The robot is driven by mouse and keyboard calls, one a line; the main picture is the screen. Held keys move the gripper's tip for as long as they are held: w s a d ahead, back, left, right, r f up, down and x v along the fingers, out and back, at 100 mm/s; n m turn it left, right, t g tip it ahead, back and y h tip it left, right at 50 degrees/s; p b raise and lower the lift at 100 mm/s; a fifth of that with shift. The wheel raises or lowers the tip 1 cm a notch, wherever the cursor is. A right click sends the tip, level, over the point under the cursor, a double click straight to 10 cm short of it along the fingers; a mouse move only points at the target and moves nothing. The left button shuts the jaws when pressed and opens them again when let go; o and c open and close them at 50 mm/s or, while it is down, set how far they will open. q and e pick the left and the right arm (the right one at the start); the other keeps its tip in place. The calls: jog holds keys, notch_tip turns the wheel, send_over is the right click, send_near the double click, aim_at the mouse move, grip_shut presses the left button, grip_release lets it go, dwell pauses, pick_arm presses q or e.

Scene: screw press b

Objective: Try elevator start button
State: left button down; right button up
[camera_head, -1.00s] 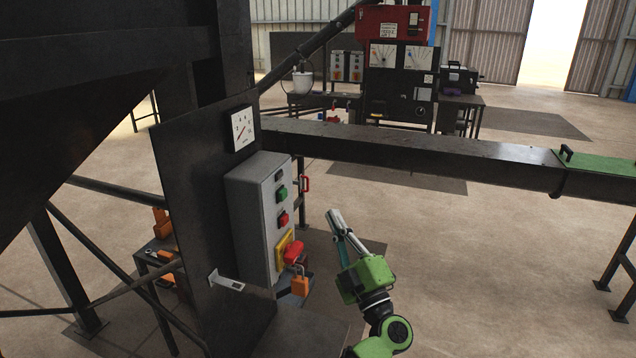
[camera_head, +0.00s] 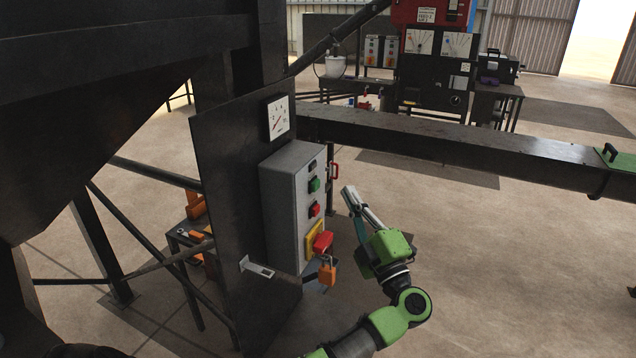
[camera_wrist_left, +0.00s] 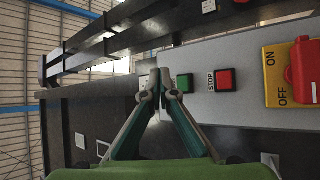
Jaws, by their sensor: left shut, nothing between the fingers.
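The grey control box (camera_head: 283,205) is mounted on a dark upright panel. It carries a green start button (camera_head: 314,185), a red stop button (camera_head: 314,209) below it, and a red switch handle (camera_head: 322,241) on a yellow plate. My left gripper (camera_head: 350,190) is shut and empty, to the right of the box and apart from it in the head view. In the left wrist view the closed fingertips (camera_wrist_left: 158,76) appear just left of the green button (camera_wrist_left: 185,83), with the STOP button (camera_wrist_left: 224,80) further right. My right gripper is not in view.
An orange padlock (camera_head: 327,273) hangs below the switch. A dial gauge (camera_head: 278,118) sits above the box. A long dark beam (camera_head: 440,140) runs behind to the right. The floor right of my left arm is clear.

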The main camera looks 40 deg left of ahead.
pick_arm(q)
jog(key=shift+s+a+p, duration=0.2)
jog(key=shift+s+a, duration=0.05)
jog(key=shift+a, duration=0.8)
jog(key=shift+s+a+p, duration=0.2)
jog(key=shift+s+a, duration=0.05)
jog(key=shift+a, duration=0.8)
jog(key=shift+s+a, duration=0.1)
jog(key=shift+a, duration=0.3)
jog(key=shift+s+a+p, duration=0.1)
jog(key=shift+a+p, duration=0.25)
jog(key=shift+a, duration=0.1)
dwell(0.4)
jog(key=shift+d, duration=0.15)
jog(key=shift+w+d, duration=0.2)
jog(key=shift+d, duration=0.5)
jog(key=shift+w+d+b, duration=0.2)
jog(key=shift+d+b, duration=0.05)
jog(key=shift+d, duration=0.55)
jog(key=shift+w+d+b, duration=0.15)
jog(key=shift+d+b, duration=0.05)
jog(key=shift+d, duration=0.65)
jog(key=shift+w+d+b, duration=0.2)
jog(key=shift+d+b, duration=0.05)
jog(key=shift+d, duration=0.55)
